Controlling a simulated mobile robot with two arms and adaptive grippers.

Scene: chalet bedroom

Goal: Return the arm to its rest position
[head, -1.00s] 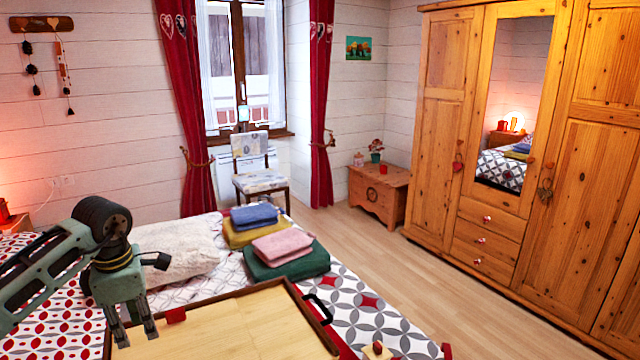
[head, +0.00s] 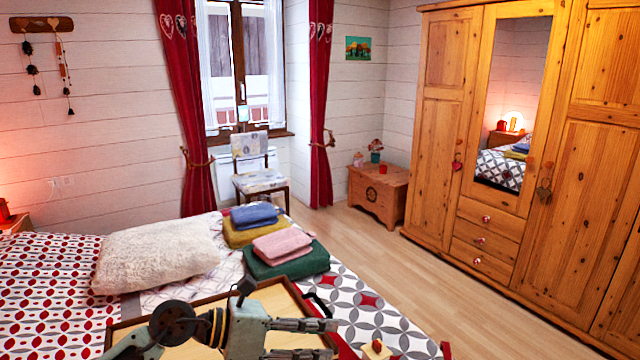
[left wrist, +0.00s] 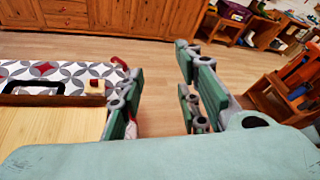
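My left gripper (head: 306,340) is low in the head view, above the wooden tray (head: 282,296), with its fingers pointing right. In the left wrist view its two fingers (left wrist: 158,100) stand wide apart with nothing between them but floor behind. The gripper is open and empty. The arm comes in from the bottom left of the head view. My right gripper does not show in either view.
The tray lies on the patterned bed (head: 60,275). A white cushion (head: 155,252) and folded towels (head: 282,245) lie behind it. A small wooden block with a red top (head: 376,349) is right of the tray. The floor (head: 400,280) before the wardrobe (head: 440,130) is clear.

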